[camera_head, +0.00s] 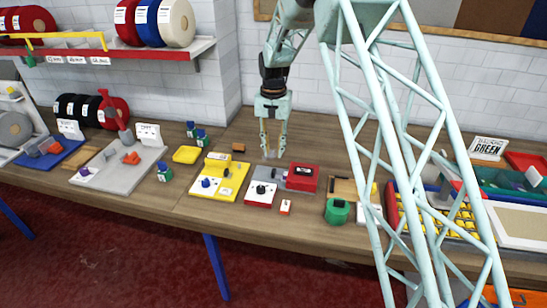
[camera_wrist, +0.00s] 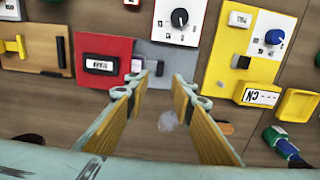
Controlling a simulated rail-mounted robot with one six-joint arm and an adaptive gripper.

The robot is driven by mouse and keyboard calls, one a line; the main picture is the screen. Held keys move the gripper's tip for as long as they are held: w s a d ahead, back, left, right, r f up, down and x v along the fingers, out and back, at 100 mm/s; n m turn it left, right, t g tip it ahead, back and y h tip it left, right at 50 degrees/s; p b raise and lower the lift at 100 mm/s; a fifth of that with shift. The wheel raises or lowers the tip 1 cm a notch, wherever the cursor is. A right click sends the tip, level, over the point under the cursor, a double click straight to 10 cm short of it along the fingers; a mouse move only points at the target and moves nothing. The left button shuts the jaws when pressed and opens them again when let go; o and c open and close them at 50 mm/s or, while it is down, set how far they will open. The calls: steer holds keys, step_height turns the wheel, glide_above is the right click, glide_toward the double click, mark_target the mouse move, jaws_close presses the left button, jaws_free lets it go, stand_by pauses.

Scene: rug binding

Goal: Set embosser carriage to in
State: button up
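A unit with a red block (camera_head: 302,177) bearing a dark display, a grey bed (camera_head: 280,172) and a white dial panel (camera_head: 261,191) stands mid-table. It looks like the embosser, but no label confirms this. In the wrist view the red block (camera_wrist: 100,66) is left of the grey bed (camera_wrist: 165,54), and a small white-and-red piece (camera_wrist: 137,64) sits at their border. I cannot tell which part is the carriage or its position. My gripper (camera_head: 270,150) points down behind the unit, fingers apart. In the wrist view my gripper (camera_wrist: 166,80) is open near the grey bed.
A yellow panel (camera_head: 216,180) with a blue knob stands left of the unit. A yellow tray (camera_head: 187,154) and green-blue bottles (camera_head: 165,172) are farther left. A green container (camera_head: 338,211) is at front right. A small translucent object (camera_wrist: 168,121) shows between my fingers.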

steer(key=shift+r, duration=0.95)
